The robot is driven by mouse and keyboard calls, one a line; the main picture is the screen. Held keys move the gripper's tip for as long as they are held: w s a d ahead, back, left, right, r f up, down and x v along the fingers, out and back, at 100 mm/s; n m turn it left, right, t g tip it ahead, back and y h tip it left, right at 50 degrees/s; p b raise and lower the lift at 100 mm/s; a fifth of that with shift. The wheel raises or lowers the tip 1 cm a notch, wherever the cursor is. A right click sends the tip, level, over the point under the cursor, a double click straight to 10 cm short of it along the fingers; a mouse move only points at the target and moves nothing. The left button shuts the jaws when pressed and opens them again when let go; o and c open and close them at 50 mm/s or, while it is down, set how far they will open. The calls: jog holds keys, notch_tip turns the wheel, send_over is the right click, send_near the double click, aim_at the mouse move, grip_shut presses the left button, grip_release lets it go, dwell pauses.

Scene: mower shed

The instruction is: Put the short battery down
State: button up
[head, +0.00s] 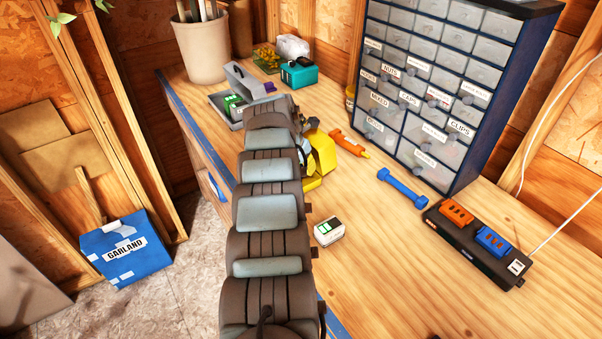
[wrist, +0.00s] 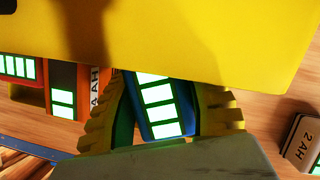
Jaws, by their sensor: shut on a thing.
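My gripper (wrist: 158,122) is shut on a blue battery (wrist: 160,96) with a column of lit green bars, held between its yellow ribbed fingers in the wrist view. The far end of the battery is hidden behind a broad yellow surface. In the head view my arm covers most of the gripper; yellow parts (head: 321,160) show at its right over the workbench. I cannot tell whether the battery touches anything beneath. Another battery (head: 328,231) lies on the bench right of my arm. A battery marked 2 AH is at the wrist view's right edge (wrist: 301,140).
A grey tray (head: 222,104) stands beyond my arm. An orange tool (head: 348,145), a blue dumbbell-shaped thing (head: 402,188), a black power strip (head: 465,248) and a drawer cabinet (head: 430,90) stand right. Bare bench (head: 400,290) lies in front.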

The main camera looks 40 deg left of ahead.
notch_tip(320, 180, down, 3)
jog(key=shift+f, duration=0.1)
jog(key=shift+f, duration=0.15)
jog(key=o, duration=0.9)
